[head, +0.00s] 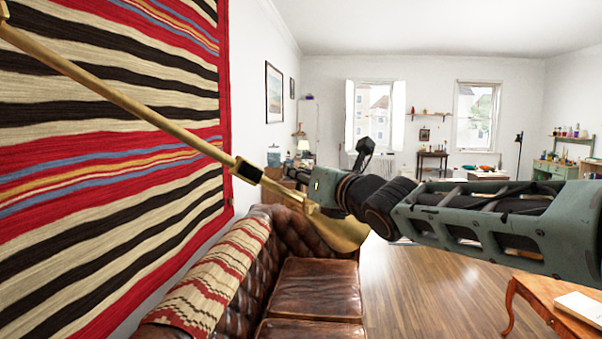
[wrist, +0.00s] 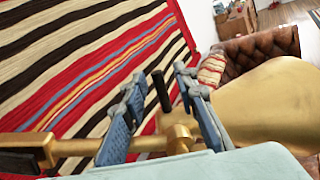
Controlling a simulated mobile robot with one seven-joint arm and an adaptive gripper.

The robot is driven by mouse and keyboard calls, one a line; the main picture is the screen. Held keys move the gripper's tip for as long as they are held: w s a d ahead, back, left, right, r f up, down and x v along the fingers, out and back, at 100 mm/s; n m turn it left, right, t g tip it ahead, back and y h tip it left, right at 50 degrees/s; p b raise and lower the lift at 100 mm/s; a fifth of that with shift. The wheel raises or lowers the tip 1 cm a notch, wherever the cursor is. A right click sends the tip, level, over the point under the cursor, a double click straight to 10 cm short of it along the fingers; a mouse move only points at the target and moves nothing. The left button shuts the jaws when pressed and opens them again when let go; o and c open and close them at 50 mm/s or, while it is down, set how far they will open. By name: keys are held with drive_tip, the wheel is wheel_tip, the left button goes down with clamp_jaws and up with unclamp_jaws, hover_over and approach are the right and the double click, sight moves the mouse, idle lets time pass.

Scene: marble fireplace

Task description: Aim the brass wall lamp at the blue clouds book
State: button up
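The brass wall lamp (head: 150,105) has a long arm that slants down from the upper left to a dark joint and a flared brass shade (head: 340,232) above the sofa. The shade also shows in the wrist view (wrist: 265,105), with its mouth out of sight. My gripper (wrist: 157,80) has its two blue-padded fingers apart, on either side of a short brass fitting (wrist: 180,138) and a thin black peg. The fitting is close to the right finger; I cannot tell if they touch. No blue clouds book can be made out.
A striped rug (head: 110,140) hangs on the left wall beside the lamp. A brown leather sofa (head: 315,290) stands below. A wooden table (head: 530,290) with a pale, flat book-like object (head: 582,307) is at the lower right. Wooden floor is open between them.

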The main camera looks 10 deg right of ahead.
drive_tip(key=shift+w+a, duration=0.15)
drive_tip(key=shift+w, duration=0.15)
drive_tip(key=shift+c, duration=0.7)
clamp_jaws()
